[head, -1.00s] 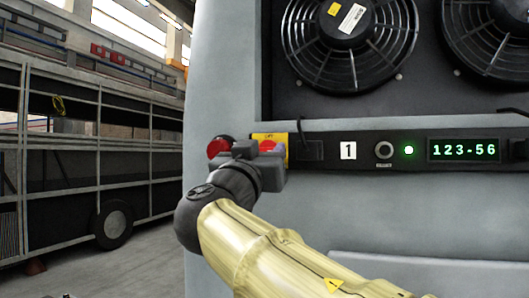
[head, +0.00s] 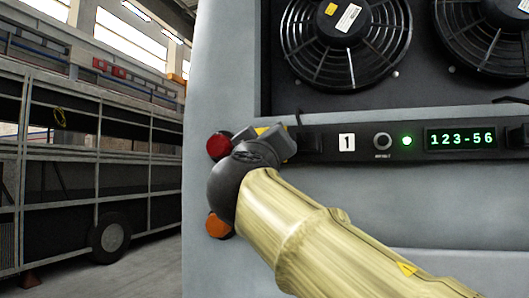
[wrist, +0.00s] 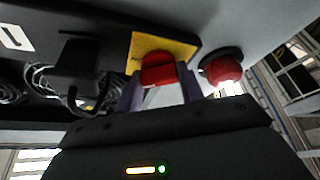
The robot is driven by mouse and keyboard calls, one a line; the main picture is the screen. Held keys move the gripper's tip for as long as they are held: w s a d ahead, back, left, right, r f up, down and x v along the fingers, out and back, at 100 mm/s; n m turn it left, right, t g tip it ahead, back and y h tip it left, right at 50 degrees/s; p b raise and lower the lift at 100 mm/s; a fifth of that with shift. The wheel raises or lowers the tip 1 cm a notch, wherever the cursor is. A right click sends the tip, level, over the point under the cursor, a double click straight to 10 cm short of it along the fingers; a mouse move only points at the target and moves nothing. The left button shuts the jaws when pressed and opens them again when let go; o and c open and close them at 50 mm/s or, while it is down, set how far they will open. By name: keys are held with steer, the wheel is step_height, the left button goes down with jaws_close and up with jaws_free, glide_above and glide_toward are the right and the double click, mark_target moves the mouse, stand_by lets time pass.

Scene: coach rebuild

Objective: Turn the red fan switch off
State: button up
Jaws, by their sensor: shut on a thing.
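The red fan switch (wrist: 158,70) sits on a yellow plate (wrist: 178,45) on the dark control strip in the wrist view. My gripper (wrist: 160,85) has one finger on each side of the switch and is shut on it. In the head view my gripper (head: 280,142) is against the left end of the strip and hides the switch. Only a bit of the yellow plate (head: 262,130) shows there. Which way the switch is set cannot be told.
A round red lamp (head: 219,145) is just left of my gripper; it also shows in the wrist view (wrist: 222,68). An orange lamp (head: 217,225) is below. Right along the strip are a label "1" (head: 346,142), a knob (head: 382,141), a lit green light (head: 407,141) and a display (head: 460,138).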

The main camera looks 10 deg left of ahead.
steer(key=shift+s+r+n+g+y+p, duration=0.1)
steer(key=shift+n+g+y+p, duration=0.5)
steer(key=shift+n+p, duration=1.2)
steer(key=shift+w+f+n+g+y+p, duration=0.2)
steer(key=shift+n+g+p, duration=0.7)
steer(key=shift+n, duration=1.75)
steer(key=shift+s+r+n+g+y+p, duration=0.2)
steer(key=shift+n+g+y+p, duration=0.4)
steer(key=shift+n+p, duration=1.25)
steer(key=shift+n+b, duration=0.4)
steer(key=shift+b, duration=0.05)
steer(key=o, duration=1)
steer(key=shift+s+a, duration=0.15)
steer(key=shift+s, duration=0.05)
steer(key=shift+w, duration=0.15)
steer(key=shift+d, duration=0.25)
